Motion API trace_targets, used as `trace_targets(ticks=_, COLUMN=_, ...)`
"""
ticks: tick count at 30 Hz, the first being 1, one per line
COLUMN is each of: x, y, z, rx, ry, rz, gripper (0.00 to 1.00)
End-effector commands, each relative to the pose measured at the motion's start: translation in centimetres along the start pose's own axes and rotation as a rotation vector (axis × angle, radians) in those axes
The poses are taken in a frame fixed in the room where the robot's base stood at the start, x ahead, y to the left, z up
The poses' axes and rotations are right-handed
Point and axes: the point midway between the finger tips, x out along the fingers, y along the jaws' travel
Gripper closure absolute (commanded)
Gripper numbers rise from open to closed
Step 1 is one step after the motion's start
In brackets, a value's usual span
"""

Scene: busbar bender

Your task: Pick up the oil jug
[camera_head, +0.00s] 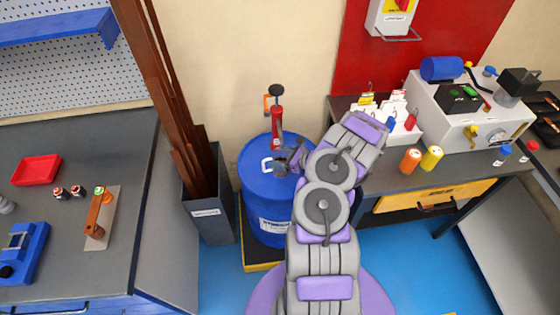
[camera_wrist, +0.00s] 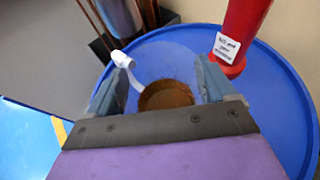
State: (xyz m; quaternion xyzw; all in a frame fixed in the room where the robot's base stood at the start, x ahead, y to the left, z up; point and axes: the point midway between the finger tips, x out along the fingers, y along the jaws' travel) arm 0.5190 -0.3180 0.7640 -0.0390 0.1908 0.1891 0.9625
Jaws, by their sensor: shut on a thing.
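The oil jug (camera_wrist: 166,95) shows in the wrist view as a clear container with brown oil in it and a white spout at its left. It is between the two fingers of my gripper (camera_wrist: 162,72), which is shut on it. In the head view my gripper (camera_head: 282,160) is over the top of the blue drum (camera_head: 258,183), and only a small white part of the jug (camera_head: 266,165) shows beside it. I cannot tell whether the jug touches the drum top. The red hand pump (camera_head: 276,128) stands upright on the drum, close behind my gripper.
A dark bin (camera_head: 208,215) with tall brown bars stands left of the drum. A grey workbench (camera_head: 140,190) is further left. The right table (camera_head: 385,180) holds a machine (camera_head: 475,110), an orange can (camera_head: 410,160) and a yellow can (camera_head: 432,157). Blue floor lies between.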

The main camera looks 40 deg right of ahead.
Motion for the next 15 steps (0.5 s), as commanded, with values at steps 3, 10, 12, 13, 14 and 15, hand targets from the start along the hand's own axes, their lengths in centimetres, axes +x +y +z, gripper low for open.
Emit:
trace_targets(ticks=3, x=0.0, y=0.2, z=-0.1, rx=0.004, ry=0.003, rz=0.004, gripper=0.63)
trace_targets(ticks=10, x=-0.4, y=0.2, z=0.9, rx=0.003, ry=0.001, rz=0.004, gripper=0.63)
trace_targets(ticks=12, x=-0.6, y=0.2, z=1.4, rx=0.003, ry=0.000, rz=0.005, gripper=0.63)
trace_targets(ticks=13, x=-0.7, y=0.2, z=1.7, rx=0.003, ry=0.000, rz=0.004, gripper=0.63)
trace_targets(ticks=14, x=-0.8, y=0.2, z=1.9, rx=0.003, ry=-0.001, rz=0.004, gripper=0.63)
trace_targets(ticks=15, x=-0.9, y=0.2, z=2.3, rx=0.002, ry=-0.001, rz=0.004, gripper=0.63)
